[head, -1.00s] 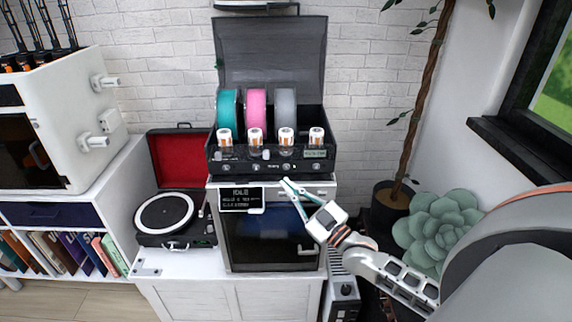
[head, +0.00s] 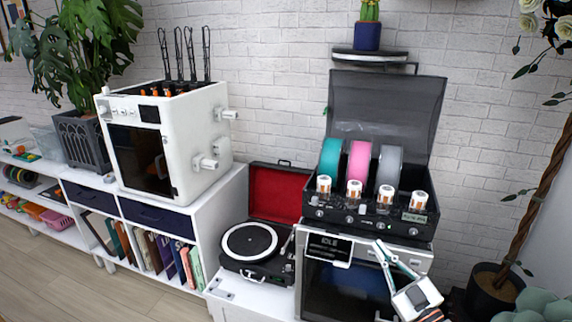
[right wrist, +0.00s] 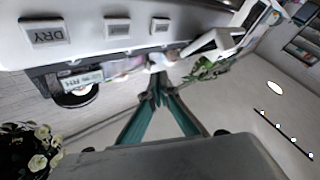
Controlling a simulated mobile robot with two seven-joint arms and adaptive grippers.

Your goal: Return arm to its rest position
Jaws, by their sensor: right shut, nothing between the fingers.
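My right gripper (head: 380,243) is in the lower right of the head view, in front of the machine with the "IDLE" screen (head: 328,248). Its two teal fingers are shut, meet at the tips and hold nothing. In the right wrist view the shut fingertips (right wrist: 156,78) point toward a pale panel, with a "DRY" button (right wrist: 47,34) at upper left. I cannot tell whether they touch anything. Most of my right arm is below the head view's edge. My left gripper is in neither view now.
A dark box with its lid raised (head: 385,120) sits on the machine, holding teal, pink (head: 358,163) and grey spools. A turntable (head: 250,243) and a white boxy machine (head: 170,150) stand to the left. A potted trunk (head: 495,285) is at right. Floor shows at lower left.

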